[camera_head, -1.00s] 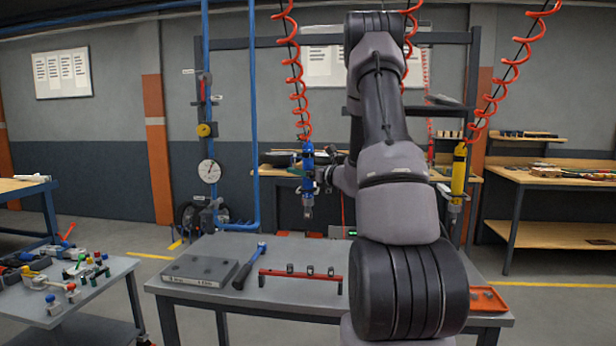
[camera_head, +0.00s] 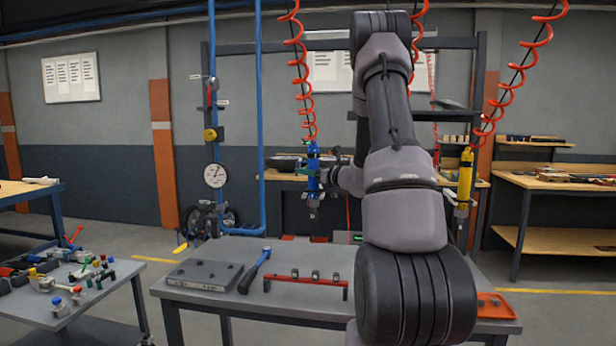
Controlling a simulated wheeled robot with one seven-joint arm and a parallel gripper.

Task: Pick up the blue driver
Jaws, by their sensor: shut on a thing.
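The blue driver (camera_head: 313,172) hangs upright from a red coiled hose above the back of the grey table, left of my arm. My gripper (camera_head: 318,176) reaches it from the right at about mid-height and is shut on it. The fingertips are small in this view and partly hidden against the driver. The driver's metal tip points down, clear of the tabletop.
A yellow driver (camera_head: 465,180) hangs to the right of my arm. The grey table (camera_head: 235,256) bears a steel plate (camera_head: 204,275), a hammer (camera_head: 254,270), a red rack (camera_head: 305,281) and an orange tray (camera_head: 495,306). A cart with tools stands at left.

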